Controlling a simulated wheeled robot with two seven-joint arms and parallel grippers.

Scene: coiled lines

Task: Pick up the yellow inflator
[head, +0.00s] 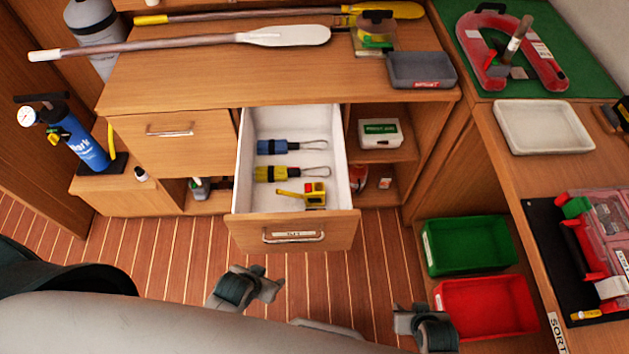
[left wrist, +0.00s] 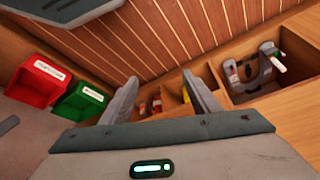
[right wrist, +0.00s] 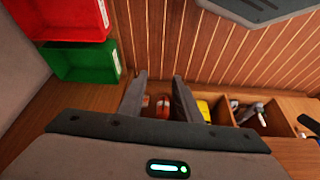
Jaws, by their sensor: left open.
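The open white-lined drawer (head: 340,190) in the head view holds a yellow-and-red piece (head: 315,193) with a yellow arm, at its front. Behind it lie a yellow piece (head: 277,174) and a blue piece (head: 272,147), each with a wire loop. I cannot tell for certain which yellow thing is the inflator. A yellow thing also shows, partly hidden, by the low cubbies in the right wrist view (right wrist: 204,110) and left wrist view (left wrist: 187,98). My left gripper (head: 268,280) is open and empty, in front of the drawer. My right gripper (head: 420,308) is open and empty, further right.
A green bin (head: 470,246) and a red bin (head: 487,307) stand at right, below a side counter with a white tray (head: 543,127). A blue pump (head: 78,140) stands at left. Oars (head: 285,36) lie on the cabinet top. The floor before the drawer is clear.

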